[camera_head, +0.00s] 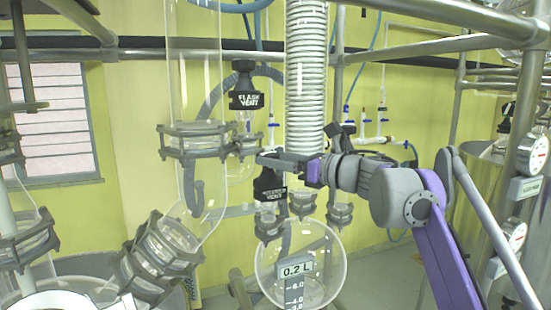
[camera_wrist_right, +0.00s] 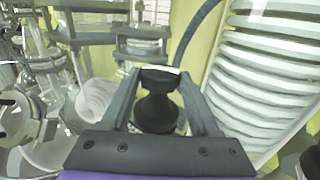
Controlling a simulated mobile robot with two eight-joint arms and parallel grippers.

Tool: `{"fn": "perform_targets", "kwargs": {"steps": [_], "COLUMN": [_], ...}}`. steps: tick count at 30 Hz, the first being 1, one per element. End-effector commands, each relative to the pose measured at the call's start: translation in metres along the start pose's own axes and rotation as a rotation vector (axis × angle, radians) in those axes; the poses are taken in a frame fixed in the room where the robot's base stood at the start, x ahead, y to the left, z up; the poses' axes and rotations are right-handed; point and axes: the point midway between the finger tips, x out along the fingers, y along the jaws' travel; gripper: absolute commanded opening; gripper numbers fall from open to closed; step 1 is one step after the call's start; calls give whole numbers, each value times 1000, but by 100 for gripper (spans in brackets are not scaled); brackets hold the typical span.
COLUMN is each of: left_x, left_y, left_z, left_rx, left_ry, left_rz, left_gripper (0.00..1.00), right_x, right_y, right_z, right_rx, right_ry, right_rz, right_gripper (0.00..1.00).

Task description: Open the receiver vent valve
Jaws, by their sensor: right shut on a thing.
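The receiver vent valve (camera_head: 270,190) is a black knob-topped body with white lettering, standing above the round glass receiver flask (camera_head: 326,262). My right gripper (camera_head: 270,159) reaches in from the right and is shut on the top of this valve. In the right wrist view, the two fingers (camera_wrist_right: 158,80) lie on either side of the black knob (camera_wrist_right: 156,112). The fingers hide part of the knob, and I cannot tell how far it is turned. My left gripper is not in view.
A similar black flask vent valve (camera_head: 245,92) is just above and left. A ribbed condenser coil (camera_head: 305,80) stands close behind my right gripper. A glass column (camera_head: 196,100) with metal clamps is to the left. Steel pipes cross above, and gauges (camera_head: 531,153) are at the right.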

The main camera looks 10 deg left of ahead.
Motion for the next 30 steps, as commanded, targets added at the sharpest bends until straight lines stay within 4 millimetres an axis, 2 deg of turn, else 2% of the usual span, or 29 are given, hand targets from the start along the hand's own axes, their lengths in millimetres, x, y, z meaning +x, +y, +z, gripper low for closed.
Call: {"fn": "perform_targets", "kwargs": {"steps": [2,3,8,30], "left_x": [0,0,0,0], "left_y": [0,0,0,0], "left_z": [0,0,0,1], "left_rx": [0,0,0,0], "left_ry": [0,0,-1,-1], "left_rz": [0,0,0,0], "left_gripper": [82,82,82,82], "right_x": [0,0,0,0], "right_y": [0,0,0,-1], "right_z": [0,0,0,-1], "right_rx": [2,2,1,0], "right_ry": [-1,-1,0,0], "right_rz": [-1,-1,-1,-6], "right_gripper": [6,63,92,92]}}
